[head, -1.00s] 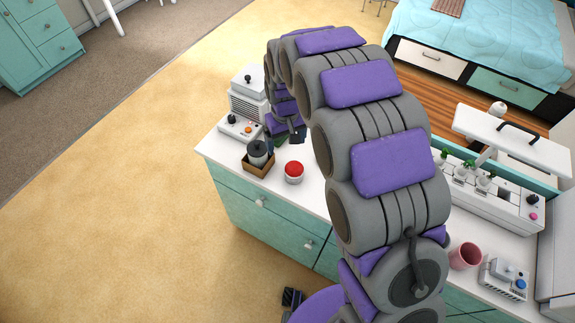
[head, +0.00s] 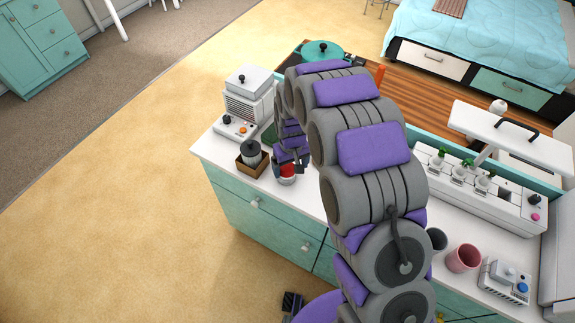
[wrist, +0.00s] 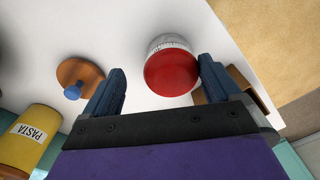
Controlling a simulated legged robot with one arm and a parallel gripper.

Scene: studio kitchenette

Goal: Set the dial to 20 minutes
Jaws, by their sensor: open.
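The dial is a kitchen timer with a red round top (wrist: 171,72) and a white base ring with fine scale marks (wrist: 168,42). It stands on the white counter, and its red top also shows in the head view (head: 287,170), partly covered by my gripper (head: 291,162). In the wrist view my gripper (wrist: 162,76) is open. The right finger is close beside the red top; a wider gap lies between the left finger and it. I cannot tell whether the right finger touches it. The scale numbers are too small to read.
A brown wooden tray (head: 250,168) with a dark grey canister (head: 252,150) stands left of the timer. A white appliance (head: 248,95) is behind. A wooden disc with a blue knob (wrist: 80,73) and a yellow pasta canister (wrist: 32,140) lie on the timer's other side.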

